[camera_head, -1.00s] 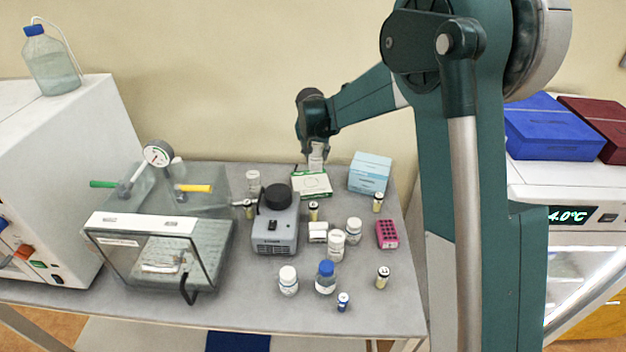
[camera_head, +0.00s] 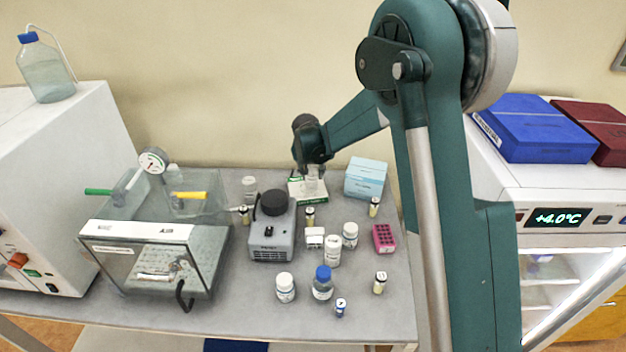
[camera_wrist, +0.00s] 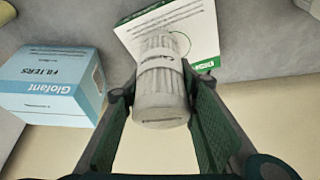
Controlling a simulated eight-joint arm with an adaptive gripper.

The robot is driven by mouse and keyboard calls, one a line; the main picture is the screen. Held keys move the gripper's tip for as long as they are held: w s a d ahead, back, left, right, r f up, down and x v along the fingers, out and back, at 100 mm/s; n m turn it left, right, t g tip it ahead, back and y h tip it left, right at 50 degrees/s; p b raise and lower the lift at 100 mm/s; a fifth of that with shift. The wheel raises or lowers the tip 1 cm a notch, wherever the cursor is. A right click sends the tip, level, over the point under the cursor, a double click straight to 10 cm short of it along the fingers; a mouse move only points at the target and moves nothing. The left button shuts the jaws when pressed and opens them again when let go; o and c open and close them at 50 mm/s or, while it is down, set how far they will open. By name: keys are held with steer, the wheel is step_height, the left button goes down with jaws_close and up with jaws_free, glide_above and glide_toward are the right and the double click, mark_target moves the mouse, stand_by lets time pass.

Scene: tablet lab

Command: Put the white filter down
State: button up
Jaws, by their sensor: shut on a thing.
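The white filter (camera_wrist: 160,95) is a ribbed white cylinder with a printed band, seen between my fingers in the wrist view. My gripper (camera_head: 312,168) is shut on it, with one finger on each side. In the head view the filter (camera_head: 313,182) looks pale and small below my gripper, in front of the white and green box (camera_head: 297,194). In the wrist view that box (camera_wrist: 190,25) lies flat just beyond the filter. I cannot tell whether the filter touches the box or the bench.
A light blue filters box (camera_head: 366,178) stands to the right. A grey device with a black top (camera_head: 272,235), several bottles and vials, and a pink rack (camera_head: 384,238) stand nearer the front. A glass chamber (camera_head: 160,262) is at left.

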mark_target(311, 167)
steer(key=shift+f, duration=1.6)
steer(key=shift+f, duration=0.15)
steer(key=o, duration=1)
steer(key=shift+r, duration=0.2)
steer(key=shift+v, duration=6)
